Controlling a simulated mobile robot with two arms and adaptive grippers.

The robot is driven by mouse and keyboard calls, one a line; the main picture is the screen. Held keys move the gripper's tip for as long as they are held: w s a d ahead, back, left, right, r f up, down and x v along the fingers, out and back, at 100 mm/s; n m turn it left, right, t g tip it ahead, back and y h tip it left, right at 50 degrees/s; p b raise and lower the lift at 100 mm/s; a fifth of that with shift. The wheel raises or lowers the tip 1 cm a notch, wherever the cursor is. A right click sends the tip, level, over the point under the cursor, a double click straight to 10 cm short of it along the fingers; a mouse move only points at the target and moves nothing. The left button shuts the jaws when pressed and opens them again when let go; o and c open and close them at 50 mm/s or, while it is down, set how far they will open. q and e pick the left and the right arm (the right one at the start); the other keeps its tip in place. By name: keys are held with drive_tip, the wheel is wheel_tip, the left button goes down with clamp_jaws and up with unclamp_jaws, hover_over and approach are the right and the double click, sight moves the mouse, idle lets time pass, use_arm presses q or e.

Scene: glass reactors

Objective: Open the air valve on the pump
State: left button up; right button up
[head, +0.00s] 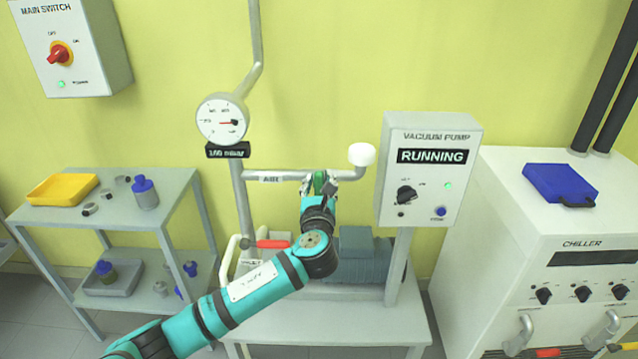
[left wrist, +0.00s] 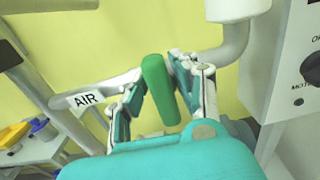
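The air valve's green handle (head: 319,180) sits on the grey pipe labelled AIR (head: 280,176), left of the pump's control box. In the left wrist view the green handle (left wrist: 161,90) stands crosswise to the pipe (left wrist: 65,103). My left gripper (head: 317,191) is at the handle. In the left wrist view its fingers (left wrist: 157,72) lie on both sides of the handle, their tips appearing to touch it. The arm hides part of the valve in the head view. The vacuum pump (head: 372,262) stands on a table behind my arm. My right gripper is not in view.
The control box (head: 430,185) reads RUNNING. A white cap (head: 361,154) tops the pipe's right end. A gauge (head: 222,120) hangs at left, with a red-handled lever (head: 272,244) below. A shelf table (head: 120,226) stands left and a chiller (head: 570,260) right.

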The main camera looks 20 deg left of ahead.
use_arm(q)
clamp_jaws()
drive_tip(key=shift+n, duration=0.3)
drive_tip(key=n, duration=0.3)
drive_tip(key=shift+s+a+f+n, duration=0.1)
drive_tip(key=shift+a+n, duration=0.1)
drive_tip(key=shift+n, duration=0.1)
drive_tip(key=n, duration=0.3)
drive_tip(key=shift+a+f+n+b, duration=0.15)
drive_tip(key=shift+n+b, duration=0.2)
drive_tip(key=shift+n, duration=0.05)
drive_tip(key=n, duration=0.2)
drive_tip(key=n+b, duration=0.1)
drive_tip(key=n, duration=0.1)
drive_tip(key=shift+s+a+f, duration=0.1)
drive_tip(key=shift+a+f, duration=0.05)
drive_tip(key=shift+f, duration=0.05)
drive_tip(key=shift+a+f+n+b, duration=0.15)
drive_tip(key=shift+n+b, duration=0.7)
drive_tip(key=shift+n, duration=1.65)
